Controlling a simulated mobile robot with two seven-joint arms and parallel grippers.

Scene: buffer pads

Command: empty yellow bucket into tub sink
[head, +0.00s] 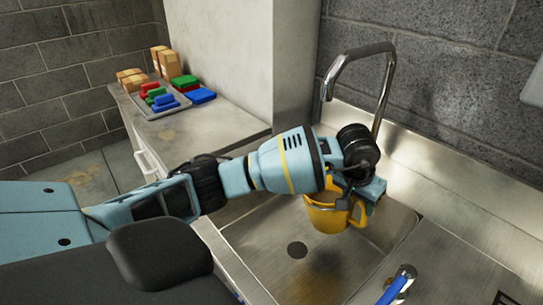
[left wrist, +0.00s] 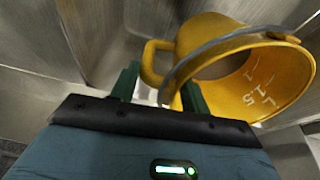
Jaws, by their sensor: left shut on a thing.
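The yellow bucket (head: 328,216) hangs over the basin of the steel tub sink (head: 262,262) in the head view, partly hidden by my left gripper (head: 362,190). In the left wrist view the bucket (left wrist: 215,35) is tilted, its open mouth towards the lower right. The drain (head: 297,250) lies below and left of the bucket. My right gripper is not in view.
A curved metal faucet (head: 385,85) rises behind the sink by the block wall. A blue-and-silver object (head: 398,284) stands at the sink's front right. The left counter holds a grey tray (head: 172,108) of coloured blocks and several cardboard boxes (head: 165,62).

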